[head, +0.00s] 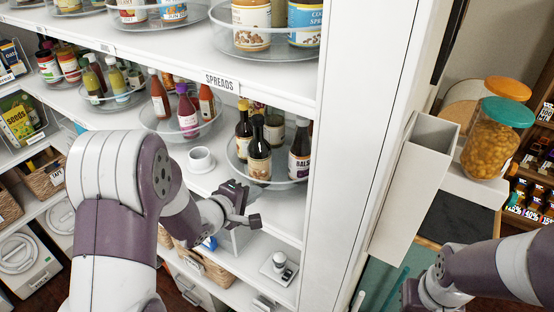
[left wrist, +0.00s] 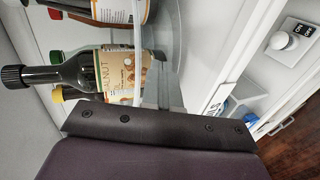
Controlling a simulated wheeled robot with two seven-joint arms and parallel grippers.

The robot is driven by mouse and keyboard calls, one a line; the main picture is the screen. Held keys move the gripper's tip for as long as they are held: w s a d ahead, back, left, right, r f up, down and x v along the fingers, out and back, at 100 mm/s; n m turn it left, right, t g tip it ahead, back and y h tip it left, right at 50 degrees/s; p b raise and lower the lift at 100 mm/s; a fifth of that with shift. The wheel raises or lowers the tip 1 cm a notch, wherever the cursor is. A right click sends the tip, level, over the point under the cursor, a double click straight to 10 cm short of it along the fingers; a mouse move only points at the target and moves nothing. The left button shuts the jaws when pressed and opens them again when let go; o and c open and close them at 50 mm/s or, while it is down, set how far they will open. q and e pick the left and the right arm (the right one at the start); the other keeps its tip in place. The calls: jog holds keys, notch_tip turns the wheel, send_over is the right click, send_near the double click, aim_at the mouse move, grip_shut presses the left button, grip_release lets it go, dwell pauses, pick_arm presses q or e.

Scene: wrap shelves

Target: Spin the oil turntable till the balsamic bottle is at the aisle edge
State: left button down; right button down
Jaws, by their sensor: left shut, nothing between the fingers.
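The oil turntable (head: 265,181) is a clear-rimmed round tray on the shelf, holding several bottles. The balsamic bottle (head: 299,162), with a pale label reading "BALS", stands upright at its right side, close to the white upright panel. A dark walnut oil bottle (head: 259,155) stands at the front; its "WALNUT" label shows in the left wrist view (left wrist: 122,72). My left gripper (head: 246,207) is shut and empty, just in front of the turntable's front rim. In the left wrist view the dark gripper (left wrist: 155,128) hides part of the tray. My right gripper is out of view.
A white cup (head: 201,160) stands left of the turntable. Another turntable with sauce bottles (head: 187,116) is further left. The "SPREADS" shelf (head: 180,60) overhangs the bottles. A white panel (head: 345,150) closes the right side. A small white device (head: 279,265) sits on the shelf below.

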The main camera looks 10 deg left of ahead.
aim_at(245, 182)
pick_arm(q)
jog(key=shift+w+a+r+p, duration=0.1)
jog(key=shift+a+p, duration=0.3)
jog(key=shift+a, duration=0.1)
jog(key=shift+w+a, duration=0.15)
jog(key=shift+a, duration=0.5)
jog(key=shift+w+a+p, duration=0.25)
jog(key=shift+a+p, duration=0.3)
jog(key=shift+p, duration=0.1)
jog(key=shift+w+a, duration=0.25)
jog(key=shift+a, duration=0.2)
